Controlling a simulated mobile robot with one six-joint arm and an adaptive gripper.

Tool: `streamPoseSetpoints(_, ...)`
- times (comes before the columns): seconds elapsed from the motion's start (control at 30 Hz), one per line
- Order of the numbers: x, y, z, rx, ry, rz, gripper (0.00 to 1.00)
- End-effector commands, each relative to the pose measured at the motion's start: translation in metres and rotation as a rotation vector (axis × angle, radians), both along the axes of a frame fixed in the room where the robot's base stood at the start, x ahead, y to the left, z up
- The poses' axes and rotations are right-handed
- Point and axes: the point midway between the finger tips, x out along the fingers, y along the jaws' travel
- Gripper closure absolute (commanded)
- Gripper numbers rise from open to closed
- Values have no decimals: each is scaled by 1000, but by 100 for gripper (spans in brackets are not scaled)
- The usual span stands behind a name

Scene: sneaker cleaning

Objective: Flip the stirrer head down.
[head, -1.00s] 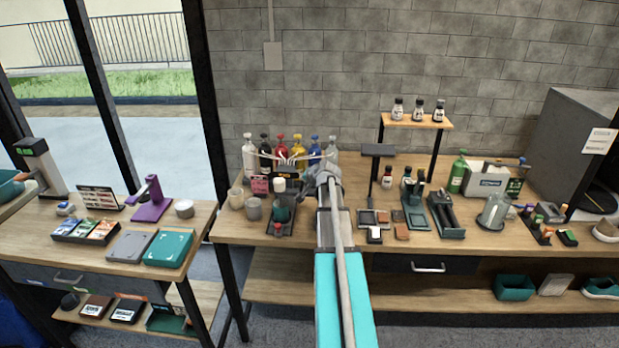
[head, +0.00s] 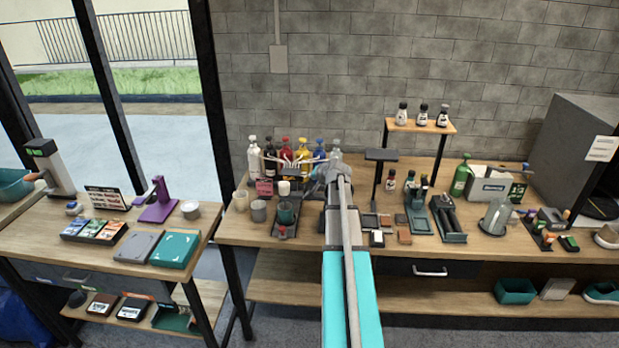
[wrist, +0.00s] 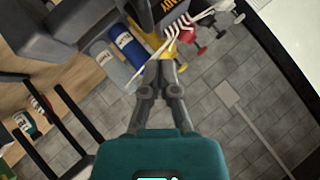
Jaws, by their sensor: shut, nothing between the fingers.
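The stirrer (head: 286,218) stands near the front edge of the middle table, with a dark teal cup and a red knob at its front. A small white part (head: 284,187) shows just behind the cup; I cannot tell whether it belongs to the stirrer head. My gripper (head: 334,173) is to the right of and behind the stirrer, beside the bottle row, partly hidden by my arm. In the wrist view my gripper (wrist: 160,52) is shut and empty, its fingertips overlapping the yellow bottle. A large dark grey body (wrist: 65,28) is close at the upper left, possibly the stirrer head.
A row of coloured bottles with pumps (head: 304,152) stands behind the stirrer. A bottle shelf (head: 420,126) is farther back.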

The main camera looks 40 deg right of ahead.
Motion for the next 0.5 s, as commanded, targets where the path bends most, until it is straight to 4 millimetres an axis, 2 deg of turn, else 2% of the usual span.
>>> streamPoseSetpoints(0.03, -2, -2, 9, -1, -1, -1, 100)
streamPoseSetpoints(0.5, -52, 14, 48, -1, 0, 0, 100)
